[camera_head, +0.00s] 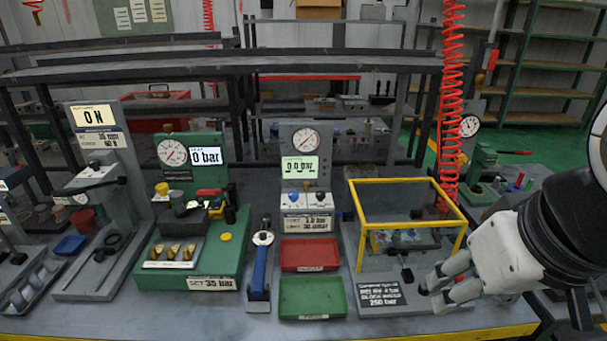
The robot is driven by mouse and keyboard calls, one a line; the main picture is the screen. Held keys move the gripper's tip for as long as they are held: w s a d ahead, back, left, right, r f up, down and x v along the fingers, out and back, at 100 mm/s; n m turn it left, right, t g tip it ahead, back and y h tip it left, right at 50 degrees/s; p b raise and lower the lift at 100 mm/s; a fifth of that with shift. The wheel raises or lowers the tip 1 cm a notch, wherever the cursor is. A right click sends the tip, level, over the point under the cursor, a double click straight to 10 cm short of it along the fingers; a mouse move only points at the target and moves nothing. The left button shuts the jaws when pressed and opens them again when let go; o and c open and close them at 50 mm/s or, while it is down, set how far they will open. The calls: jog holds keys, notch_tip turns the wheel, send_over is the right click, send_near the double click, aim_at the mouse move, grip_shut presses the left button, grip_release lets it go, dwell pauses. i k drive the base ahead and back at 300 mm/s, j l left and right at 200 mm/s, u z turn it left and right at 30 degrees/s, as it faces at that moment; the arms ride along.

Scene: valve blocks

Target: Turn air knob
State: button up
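A grey test panel (306,140) stands at the middle of the bench with a round gauge and a lit display reading 0.0 bar. Below the display, a white strip (306,199) carries small knobs with blue parts; I cannot tell which is the air knob, as the labels are too small. My gripper (434,297) is at the right, in front of the yellow-framed box and well apart from the panel. Its two light fingers point left with a gap between them, and nothing shows in it.
A yellow-framed box (358,222) with valve parts stands between panel and gripper. A red tray (309,255) and green tray (312,298) lie before the panel. A blue-handled tool (260,265) and green 0 bar station (215,255) are left. A red coiled hose (452,100) hangs right.

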aim_at(320, 195)
jog(key=i+j, duration=0.3)
jog(key=i, duration=0.2)
jog(key=i+j, duration=0.25)
jog(key=i, duration=0.3)
